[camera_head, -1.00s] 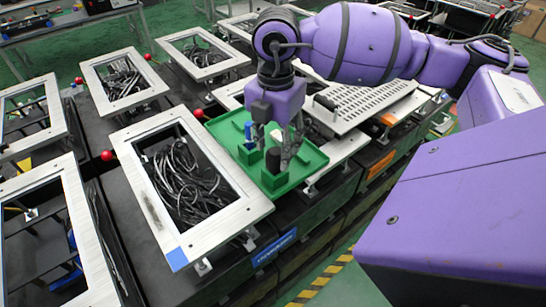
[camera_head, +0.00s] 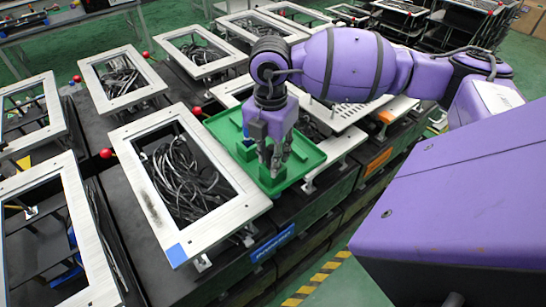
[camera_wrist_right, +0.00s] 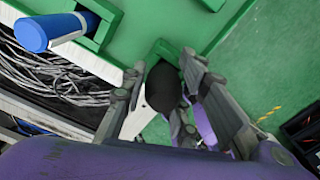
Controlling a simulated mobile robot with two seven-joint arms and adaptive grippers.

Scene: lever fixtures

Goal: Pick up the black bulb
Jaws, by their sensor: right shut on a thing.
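The black bulb (camera_wrist_right: 163,88) is between the fingers of my right gripper (camera_wrist_right: 162,74) in the right wrist view. The fingers touch it from both sides. In the head view my right gripper (camera_head: 274,165) points down over the front part of the green tray (camera_head: 307,156), and its fingers mostly hide the bulb. A green holder (camera_wrist_right: 168,48) shows just beyond the bulb in the wrist view; I cannot tell whether the bulb is clear of it. My left gripper is not in view.
A blue cylinder (camera_wrist_right: 32,34) stands in another green holder on the tray. A metal frame with black cables (camera_head: 190,180) lies left of the tray. A perforated metal plate (camera_head: 350,112) lies behind it. Red ball knobs (camera_head: 106,153) stick up at the left.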

